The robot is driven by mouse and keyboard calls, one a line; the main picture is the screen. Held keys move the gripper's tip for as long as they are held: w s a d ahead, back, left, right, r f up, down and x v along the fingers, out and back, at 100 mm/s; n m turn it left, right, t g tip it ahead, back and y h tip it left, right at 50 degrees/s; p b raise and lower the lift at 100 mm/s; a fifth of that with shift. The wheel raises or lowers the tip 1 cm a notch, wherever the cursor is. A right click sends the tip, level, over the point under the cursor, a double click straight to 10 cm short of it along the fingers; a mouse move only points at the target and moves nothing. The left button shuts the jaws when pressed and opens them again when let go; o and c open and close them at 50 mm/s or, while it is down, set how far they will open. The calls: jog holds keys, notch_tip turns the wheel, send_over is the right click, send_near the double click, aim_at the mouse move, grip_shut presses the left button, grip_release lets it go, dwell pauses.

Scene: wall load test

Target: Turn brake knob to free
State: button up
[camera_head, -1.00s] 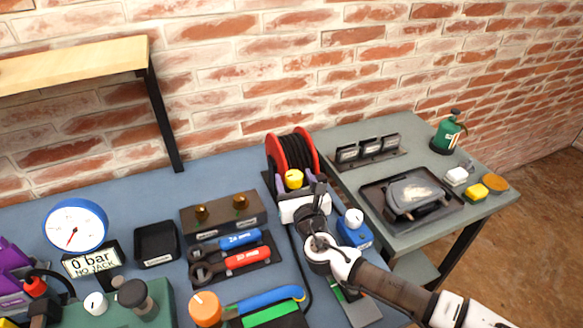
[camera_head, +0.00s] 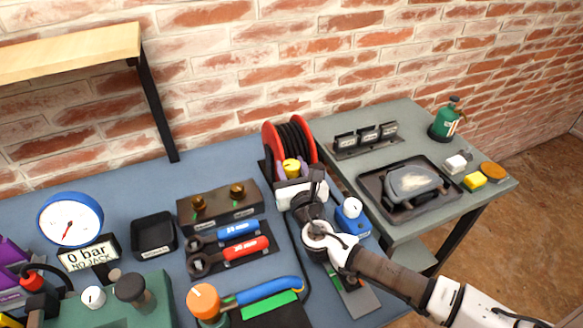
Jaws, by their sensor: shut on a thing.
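The red reel (camera_head: 270,140) wound with black hose stands near the back right of the blue table. A yellow knob (camera_head: 291,166), seemingly the brake knob, is at its front. My gripper (camera_head: 292,170) reaches it from the front, with one purple finger on each side, and is shut on it. The white gripper body hides the lower part of the knob and reel. I cannot read any free or locked mark on the knob.
A blue box with a white knob (camera_head: 350,207) stands close to the right of my wrist. Wrenches with a blue handle (camera_head: 238,229) and a red handle (camera_head: 245,250) lie to the left. A grey side table (camera_head: 455,215) carries a black tray (camera_head: 362,184).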

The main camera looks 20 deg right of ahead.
jog(key=shift+d+f+n+y+b, duration=0.15)
jog(key=shift+n+y+b, duration=0.15)
jog(key=shift+b, duration=0.3)
jog(key=shift+f+n+y+b, duration=0.2)
jog(key=shift+n+y+b, duration=0.2)
jog(key=shift+y+b, duration=0.6)
jog(key=n+y+b, duration=0.2)
jog(key=b, duration=0.3)
jog(key=shift+f, duration=0.15)
jog(key=n+g+y+b, duration=0.1)
jog(key=n+y+b, duration=0.1)
jog(key=y+b, duration=0.2)
jog(key=shift+b, duration=1.15)
jog(key=n+y+b, duration=0.1)
jog(key=g+y+b, duration=0.1)
jog(key=b, duration=0.1)
jog(key=shift+r+n, duration=0.4)
jog(key=shift+r+g, duration=0.15)
jog(key=shift+g, duration=0.15)
jog(key=o, duration=1)
jog(key=shift+c, duration=0.2)
